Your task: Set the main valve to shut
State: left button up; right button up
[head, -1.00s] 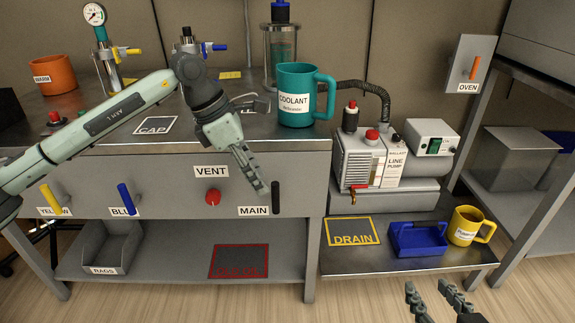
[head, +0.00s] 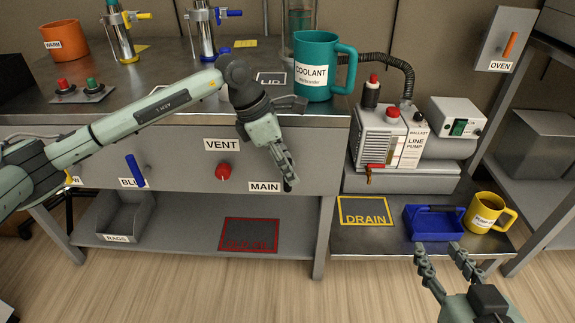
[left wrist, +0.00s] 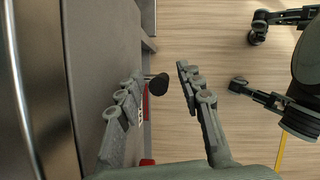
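The main valve's black handle is beside the MAIN label (head: 265,187) on the bench's front panel. In the head view my left gripper (head: 284,170) covers most of it, and only a dark end (head: 289,187) shows below the fingers. In the left wrist view the black handle (left wrist: 158,84) shows end-on between the two spread fingers of my left gripper (left wrist: 160,74). A gap shows on the right finger's side; contact on the left side is unclear. My right gripper (head: 440,252) is open and empty, low in front of the side shelf.
A red VENT knob (head: 223,171) and a blue handle (head: 135,171) are on the same panel. A teal coolant mug (head: 313,83) stands near the bench edge above. A blue tray (head: 430,232) and yellow mug (head: 480,222) are on the low shelf.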

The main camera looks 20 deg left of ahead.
pick_arm(q)
jog(key=shift+c, duration=0.4)
grip_shut()
